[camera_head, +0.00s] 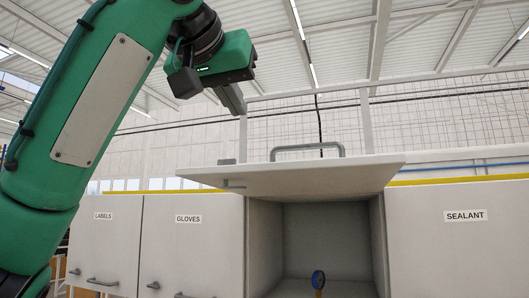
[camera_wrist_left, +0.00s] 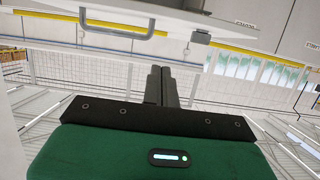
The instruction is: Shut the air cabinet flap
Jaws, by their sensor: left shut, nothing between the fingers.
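The cabinet flap (camera_head: 300,174) is raised and sticks out roughly level above an open compartment (camera_head: 330,240). A grey bar handle (camera_head: 307,150) stands up from the flap's upper face. My left gripper (camera_head: 233,100) is shut and empty, above and left of the handle, apart from the flap. In the left wrist view the shut fingers (camera_wrist_left: 160,86) point toward the flap (camera_wrist_left: 205,20) and its handle (camera_wrist_left: 118,30), with a gap between. No label for the flap is readable. My right gripper is not in view.
Closed cabinet doors labelled LABELS (camera_head: 103,240) and GLOVES (camera_head: 188,245) stand to the left, and SEALANT (camera_head: 464,240) to the right. A small blue and yellow gauge-like item (camera_head: 318,281) sits in the open compartment. Wire mesh (camera_head: 430,125) rises behind the cabinets.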

